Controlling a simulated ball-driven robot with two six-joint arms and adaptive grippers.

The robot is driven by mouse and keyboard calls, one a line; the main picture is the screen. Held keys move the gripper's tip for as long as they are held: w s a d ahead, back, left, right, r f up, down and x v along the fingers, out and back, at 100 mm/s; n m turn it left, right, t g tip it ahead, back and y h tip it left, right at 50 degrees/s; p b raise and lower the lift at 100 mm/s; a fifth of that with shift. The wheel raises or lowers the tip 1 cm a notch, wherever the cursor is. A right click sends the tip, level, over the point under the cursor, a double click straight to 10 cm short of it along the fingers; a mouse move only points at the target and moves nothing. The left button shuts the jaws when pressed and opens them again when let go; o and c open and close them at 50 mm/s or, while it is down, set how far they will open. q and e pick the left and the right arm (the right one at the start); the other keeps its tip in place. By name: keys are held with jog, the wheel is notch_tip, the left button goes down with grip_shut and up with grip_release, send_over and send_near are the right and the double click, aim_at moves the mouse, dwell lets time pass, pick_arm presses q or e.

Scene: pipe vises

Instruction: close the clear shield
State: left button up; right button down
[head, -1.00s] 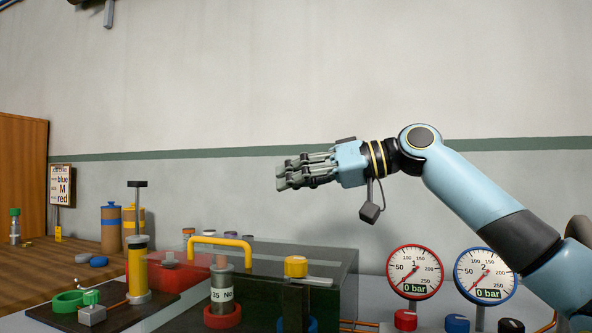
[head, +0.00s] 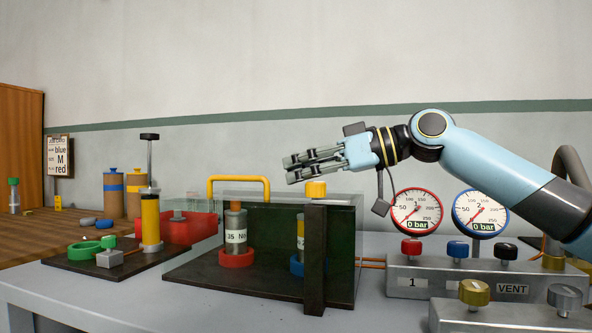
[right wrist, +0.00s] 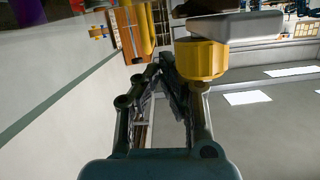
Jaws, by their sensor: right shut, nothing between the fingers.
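The clear shield (head: 335,229) is a dark-tinted see-through box on a black base. A yellow handle (head: 239,180) stands at its upper left. I cannot tell for sure whether the shield is open or shut. Inside or behind it are a grey labelled cylinder in a red ring (head: 236,240) and a yellow-banded one in a blue ring (head: 299,250). A dark post with a yellow knob (head: 316,189) stands at its front right. My right gripper (head: 290,171) is shut and empty, above the shield and right of the handle. The yellow knob shows close by in the right wrist view (right wrist: 201,60). My left gripper is not in view.
Two gauges (head: 416,211) and a valve block (head: 480,280) with knobs stand at right. Free air lies above the bench.

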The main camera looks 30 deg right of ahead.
jog(key=shift+r, duration=0.1)
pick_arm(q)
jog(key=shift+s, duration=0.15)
pick_arm(e)
notch_tip(320, 180, up, 10)
dwell(0.5)
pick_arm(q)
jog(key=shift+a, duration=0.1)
